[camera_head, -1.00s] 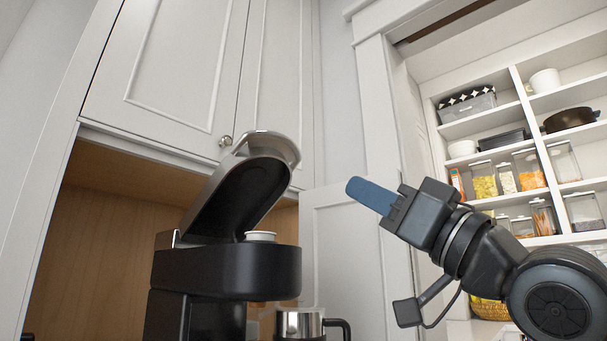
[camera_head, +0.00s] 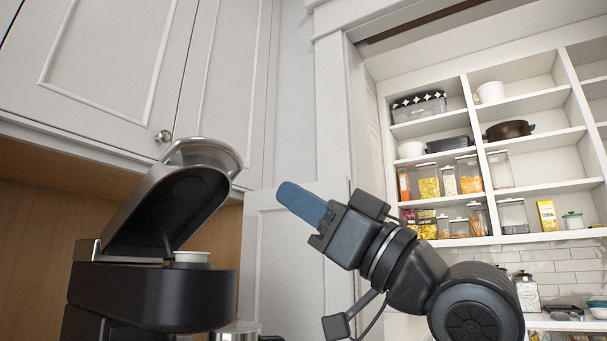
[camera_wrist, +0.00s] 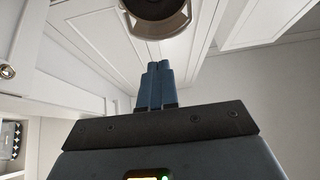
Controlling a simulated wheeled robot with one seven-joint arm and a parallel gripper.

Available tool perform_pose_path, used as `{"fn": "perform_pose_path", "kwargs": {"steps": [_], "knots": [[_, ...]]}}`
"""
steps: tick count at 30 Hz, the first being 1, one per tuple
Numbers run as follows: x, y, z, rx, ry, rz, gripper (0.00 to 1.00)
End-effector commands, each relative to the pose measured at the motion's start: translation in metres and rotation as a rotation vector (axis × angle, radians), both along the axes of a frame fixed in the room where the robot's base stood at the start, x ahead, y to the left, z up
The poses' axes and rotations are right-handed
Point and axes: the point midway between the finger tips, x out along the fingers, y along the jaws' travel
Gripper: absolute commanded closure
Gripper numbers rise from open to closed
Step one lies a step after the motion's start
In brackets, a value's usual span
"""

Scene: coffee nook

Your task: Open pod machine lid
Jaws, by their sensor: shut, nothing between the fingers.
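The pod machine (camera_head: 150,295) is black and stands at the lower left of the head view. Its lid (camera_head: 170,205) is raised, tilted up, with a silver handle at its top. A white pod (camera_head: 190,257) shows at the opening under the lid. My gripper (camera_head: 285,190) is shut and empty, to the right of the lid and apart from it, its blue fingers pointing up and left. In the wrist view the shut fingers (camera_wrist: 154,70) sit just below the lid's rounded front end (camera_wrist: 156,22), with no clear contact.
White cabinet doors with a round knob (camera_head: 164,136) hang above and behind the machine. A metal mug (camera_head: 236,331) is partly visible by the machine. Pantry shelves (camera_head: 470,240) with jars and pots fill the right side, behind my arm.

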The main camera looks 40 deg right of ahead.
Motion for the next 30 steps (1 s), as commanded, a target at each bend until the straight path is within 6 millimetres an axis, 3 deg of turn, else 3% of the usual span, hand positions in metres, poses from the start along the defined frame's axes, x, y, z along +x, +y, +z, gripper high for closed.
{"fn": "perform_pose_path", "kwargs": {"steps": [14,24,30], "knots": [[0.004,0.005,0.015,0.018,-0.005,-0.002,1.0],[0.058,0.028,0.052,0.013,-0.007,0.0,1.0],[0.08,0.038,0.068,0.014,-0.006,-0.001,1.0]]}}
